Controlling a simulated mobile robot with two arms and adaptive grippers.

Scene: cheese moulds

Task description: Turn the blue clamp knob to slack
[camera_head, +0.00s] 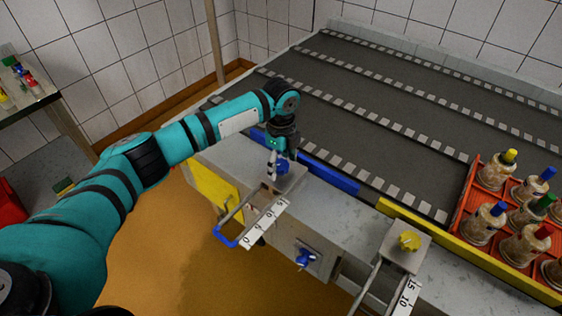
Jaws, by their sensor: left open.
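My left gripper (279,162) reaches in from the left, points down and is open over a metal block (291,181) on the machine's front edge. A blue knob (282,168) shows in part between and just below the fingers; the gripper hides most of it. I cannot tell whether the fingers touch it. A second blue knob (305,257) sits lower, on the front panel, clear of the gripper. My right gripper is not in view.
A numbered scale (264,224) and a blue handle (226,239) extend in front of the block. A yellow knob (409,241) tops a similar block to the right. Blue (332,178) and yellow (460,250) rails edge the dark belts.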

